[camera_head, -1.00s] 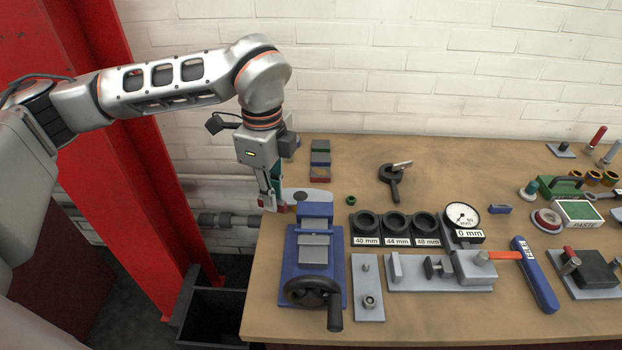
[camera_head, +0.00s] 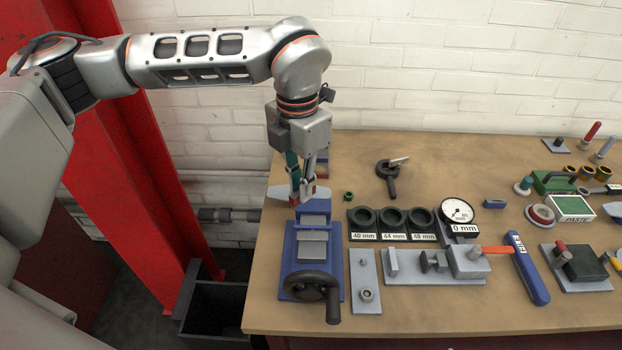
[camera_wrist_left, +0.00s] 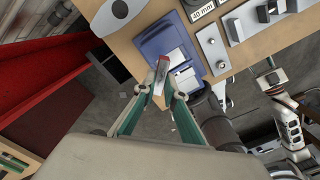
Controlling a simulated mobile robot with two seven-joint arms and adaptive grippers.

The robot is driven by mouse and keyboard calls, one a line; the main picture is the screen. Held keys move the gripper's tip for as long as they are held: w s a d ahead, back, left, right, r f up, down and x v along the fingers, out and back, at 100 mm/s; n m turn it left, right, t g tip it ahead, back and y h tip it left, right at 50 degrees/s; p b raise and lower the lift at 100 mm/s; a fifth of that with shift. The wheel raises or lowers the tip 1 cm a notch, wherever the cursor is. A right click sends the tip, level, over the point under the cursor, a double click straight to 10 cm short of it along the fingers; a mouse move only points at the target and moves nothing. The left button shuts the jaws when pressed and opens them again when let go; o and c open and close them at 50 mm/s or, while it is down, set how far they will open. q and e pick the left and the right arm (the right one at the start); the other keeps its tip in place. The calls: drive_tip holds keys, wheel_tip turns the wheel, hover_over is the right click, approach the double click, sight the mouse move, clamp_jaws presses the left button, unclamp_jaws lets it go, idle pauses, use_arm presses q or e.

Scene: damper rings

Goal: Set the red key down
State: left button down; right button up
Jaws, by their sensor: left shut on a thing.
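The red key (camera_wrist_left: 161,74) shows in the left wrist view as a small grey and red piece between the fingertips. My left gripper (camera_head: 302,201) is shut on it; the gripper also shows in the left wrist view (camera_wrist_left: 166,92). In the head view the gripper points down above the rear end of the blue vise (camera_head: 289,250), near the grey plate (camera_head: 281,192). The fingers hide most of the key there, and I cannot tell whether it touches anything.
Right of the vise stand black ring holders (camera_head: 392,220), a dial gauge (camera_head: 458,212), a grey fixture (camera_head: 425,276) and a blue-handled tool (camera_head: 530,272). A dark bin (camera_head: 215,310) stands below the bench's left edge.

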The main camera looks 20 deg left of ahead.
use_arm(q)
drive_tip(key=m, duration=0.2)
drive_tip(key=d+m, duration=0.1)
drive_tip(key=m, duration=0.1)
drive_tip(key=shift+r, duration=0.35)
drive_tip(key=m, duration=0.2)
drive_tip(key=d+m, duration=0.1)
drive_tip(key=m, duration=0.2)
drive_tip(key=shift+w+r+p, duration=0.15)
drive_tip(key=shift+r+p, duration=0.05)
drive_tip(key=shift+p, duration=0.1)
drive_tip(key=shift+f, duration=0.1)
drive_tip(key=b, duration=0.4)
hover_over(311, 219)
drive_tip(key=shift+f, duration=2.45)
drive_tip(key=shift+f, duration=0.7)
drive_tip(key=shift+f+b, duration=0.25)
drive_tip(key=shift+b, duration=0.1)
